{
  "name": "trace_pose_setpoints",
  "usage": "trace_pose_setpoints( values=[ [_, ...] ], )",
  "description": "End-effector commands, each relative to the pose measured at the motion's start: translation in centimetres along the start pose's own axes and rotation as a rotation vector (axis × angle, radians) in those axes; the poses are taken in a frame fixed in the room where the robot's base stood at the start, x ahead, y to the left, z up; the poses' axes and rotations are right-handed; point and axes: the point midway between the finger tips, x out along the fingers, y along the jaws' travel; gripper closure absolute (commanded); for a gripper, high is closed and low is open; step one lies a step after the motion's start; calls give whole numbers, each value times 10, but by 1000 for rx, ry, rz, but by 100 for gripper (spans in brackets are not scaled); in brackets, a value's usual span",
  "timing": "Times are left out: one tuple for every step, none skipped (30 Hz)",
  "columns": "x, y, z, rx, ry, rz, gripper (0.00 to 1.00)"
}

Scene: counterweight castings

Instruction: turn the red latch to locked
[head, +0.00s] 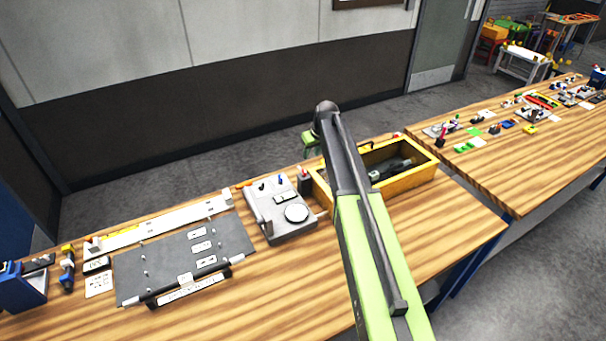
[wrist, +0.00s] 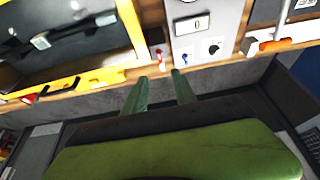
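In the wrist view a small red part (wrist: 158,53) stands on a pale plate between the yellow box and the grey panel. A second red piece (wrist: 28,98) sits by the box's edge. I cannot tell which is the latch, nor its setting. In the head view a small red-topped dark block (head: 304,182) stands between panel and box. My gripper (wrist: 159,74) has its two green fingers apart with nothing between them, near the first red part. In the head view only a green bit of the gripper (head: 311,144) shows beside my arm.
The yellow box (head: 408,181) holds dark tools. The grey panel (head: 265,225) has a round dial and small levers. A dark board (head: 165,265) with labels lies left on the wooden table (head: 270,295). A second table (head: 540,160) with small parts stands right. The front tabletop is clear.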

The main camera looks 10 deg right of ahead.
Motion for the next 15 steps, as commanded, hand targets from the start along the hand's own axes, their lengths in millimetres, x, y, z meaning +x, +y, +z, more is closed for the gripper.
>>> trace_pose_setpoints(
  values=[
    [21,0,3,0,0,0,67],
    [28,1,3,0,0,0,67],
    [37,1,3,0,0,0,67],
    [44,1,3,0,0,0,67],
    [51,1,3,1,0,0,67],
    [60,1,3,1,0,0,67],
    [67,1,3,1,0,0,67],
    [74,1,4,1,0,0,67],
    [83,1,3,1,0,0,67],
    [90,1,3,1,0,0,67],
    [96,1,3,1,0,0,67],
    [105,1,3,1,0,0,67],
    [112,1,3,1,0,0,67],
    [119,1,3,1,0,0,67],
    [126,1,3,1,0,0,67]
  ],
)
